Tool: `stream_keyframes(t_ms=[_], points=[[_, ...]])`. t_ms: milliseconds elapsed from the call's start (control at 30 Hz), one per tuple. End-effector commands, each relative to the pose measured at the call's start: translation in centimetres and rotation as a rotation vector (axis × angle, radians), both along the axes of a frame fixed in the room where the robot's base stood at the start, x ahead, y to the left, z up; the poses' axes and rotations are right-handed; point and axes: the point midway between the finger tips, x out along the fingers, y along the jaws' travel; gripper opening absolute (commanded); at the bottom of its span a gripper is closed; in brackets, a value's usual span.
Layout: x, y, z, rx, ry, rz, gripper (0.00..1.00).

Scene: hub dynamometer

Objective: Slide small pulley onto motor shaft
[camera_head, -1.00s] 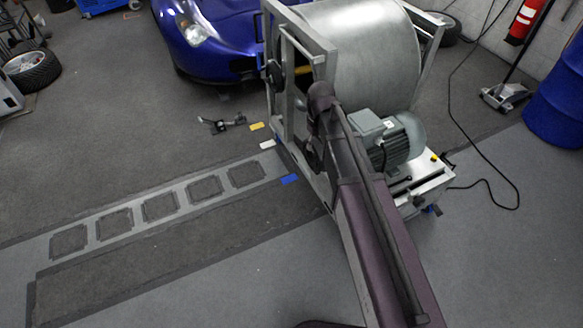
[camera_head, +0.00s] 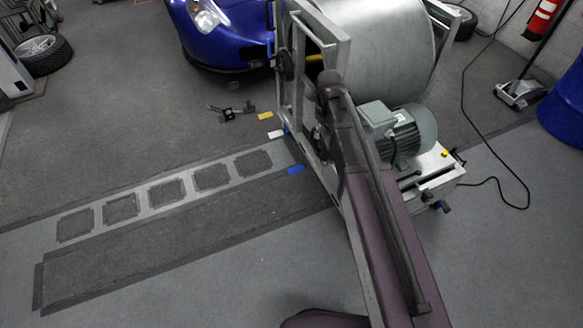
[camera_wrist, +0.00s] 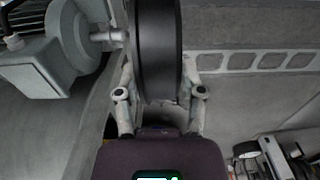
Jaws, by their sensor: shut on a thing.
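The pulley, a black wheel (camera_wrist: 157,45) seen nearly edge-on, fills the middle of the wrist view. My gripper (camera_wrist: 158,72) is shut on it, with one finger on each side. The motor (camera_wrist: 75,35) is at the left of the wrist view, and its pale shaft (camera_wrist: 106,37) points right toward the pulley's left face. The shaft end is close to that face; I cannot tell whether they touch or overlap. In the head view the grey motor (camera_head: 398,135) stands right of my arm, which hides the gripper, pulley and shaft.
A large steel drum (camera_head: 375,45) in a grey frame (camera_head: 297,75) stands behind the motor. A blue car (camera_head: 225,40) is behind at left. Yellow (camera_head: 265,115) and blue (camera_head: 295,170) blocks lie near the frame. Floor at left is mostly clear.

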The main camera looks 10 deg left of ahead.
Motion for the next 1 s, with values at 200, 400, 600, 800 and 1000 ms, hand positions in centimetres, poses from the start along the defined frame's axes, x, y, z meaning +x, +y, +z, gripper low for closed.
stream_keyframes(t_ms=[200, 400, 600, 800, 1000], points=[[0.9, 1.0, -3.6, 0.000, 0.000, -0.001, 0.00], [1.7, 2.2, -6.9, 0.000, 0.000, -0.001, 0.00], [2.5, 3.4, -10.2, -0.001, -0.001, -0.001, 0.00], [3.2, 4.6, -13.4, -0.001, -0.001, -0.002, 0.00], [4.0, 5.8, -16.6, -0.001, -0.001, -0.002, 0.00]])
